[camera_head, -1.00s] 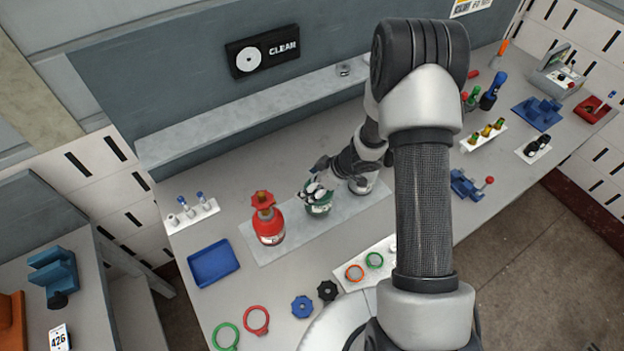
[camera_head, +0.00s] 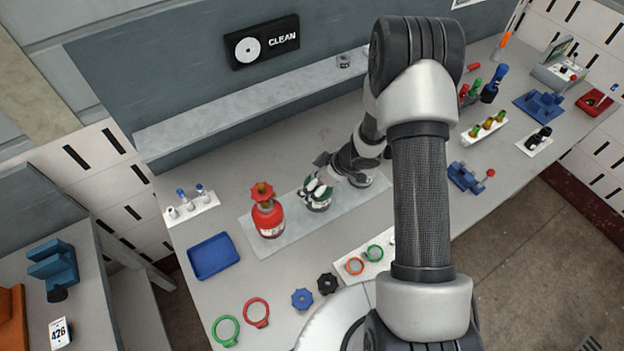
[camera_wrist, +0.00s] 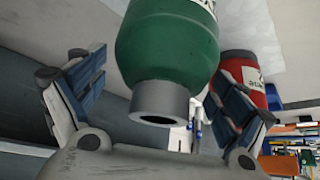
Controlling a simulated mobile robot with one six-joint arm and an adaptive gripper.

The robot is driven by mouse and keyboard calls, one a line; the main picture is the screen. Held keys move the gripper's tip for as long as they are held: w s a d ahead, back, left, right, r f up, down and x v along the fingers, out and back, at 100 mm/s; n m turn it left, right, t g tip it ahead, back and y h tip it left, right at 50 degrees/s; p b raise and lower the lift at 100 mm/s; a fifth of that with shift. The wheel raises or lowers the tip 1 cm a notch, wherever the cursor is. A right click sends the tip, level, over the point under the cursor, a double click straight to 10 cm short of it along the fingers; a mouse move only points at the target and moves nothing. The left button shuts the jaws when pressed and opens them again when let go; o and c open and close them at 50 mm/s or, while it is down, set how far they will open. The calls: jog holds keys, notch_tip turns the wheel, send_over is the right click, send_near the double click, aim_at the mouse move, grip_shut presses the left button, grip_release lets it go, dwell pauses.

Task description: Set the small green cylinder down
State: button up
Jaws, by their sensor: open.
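The small green cylinder (camera_wrist: 160,48) fills the top middle of the wrist view, its grey neck towards the camera. My gripper (camera_wrist: 160,80) is open, with one finger on each side of the neck end. In the head view my gripper (camera_head: 317,187) is over the cylinder's top and hides most of it. Only the cylinder's pale lower part (camera_head: 320,206) shows there, at the grey mat (camera_head: 285,238). The cylinder looks upright on the mat, between a red cylinder (camera_head: 268,219) and another cylinder (camera_head: 364,181) partly behind my wrist.
A blue tray (camera_head: 213,257) lies left of the mat. A white plate (camera_head: 350,277) with orange and green rings lies in front. Blue and black knobs and loose rings are near the front edge. A raised ledge (camera_head: 250,103) runs along the back.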

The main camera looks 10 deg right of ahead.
jog(key=shift+r, duration=0.25)
jog(key=s+d+r+m+t+h+p, duration=0.1)
jog(key=d+r+m+h, duration=0.2)
jog(key=r, duration=0.8)
jog(key=s+d+r+m+t+h+p, duration=0.1)
jog(key=d+r+t+h, duration=0.1)
jog(key=d+r, duration=0.65)
jog(key=s+d+r+m+t+h+p, duration=0.1)
jog(key=r+h+p, duration=0.15)
jog(key=r, duration=1.05)
jog(key=s+a+r+m+g+h, duration=0.15)
jog(key=s+r+m, duration=0.35)
jog(key=s, duration=0.7)
jog(key=s+a+r+g+y, duration=0.1)
jog(key=s+a+g+y, duration=0.1)
jog(key=s+a, duration=0.8)
jog(key=s+y+b, duration=0.1)
jog(key=s, duration=0.2)
jog(key=shift+r+y, duration=0.15)
jog(key=shift+y, duration=0.25)
